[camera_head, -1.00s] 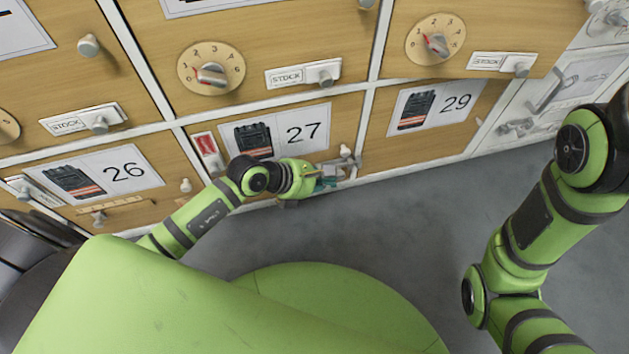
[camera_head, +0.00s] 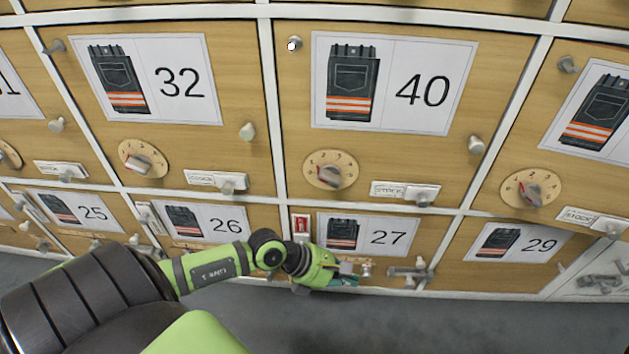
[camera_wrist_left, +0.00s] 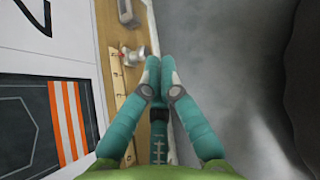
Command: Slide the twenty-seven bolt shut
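The number 27 door (camera_head: 365,234) is in the bottom row in the head view. Its metal bolt (camera_head: 410,271) sits at the door's lower right, close to the upright frame. I cannot tell how far the bolt is slid. A small round knob (camera_head: 366,267) stands left of the bolt. My left gripper (camera_head: 352,281) is at the door's lower edge, left of the bolt and apart from it. In the left wrist view its teal fingers (camera_wrist_left: 161,68) are together with nothing between them. The knob (camera_wrist_left: 135,54) is just beyond the fingertips, to the left. My right gripper is out of view.
Door 26 (camera_head: 208,222) lies left and door 29 (camera_head: 515,243) right. Door 40 (camera_head: 395,85) is above, with a dial (camera_head: 330,170) and a stock slider (camera_head: 405,192). Grey floor (camera_head: 450,325) below is clear.

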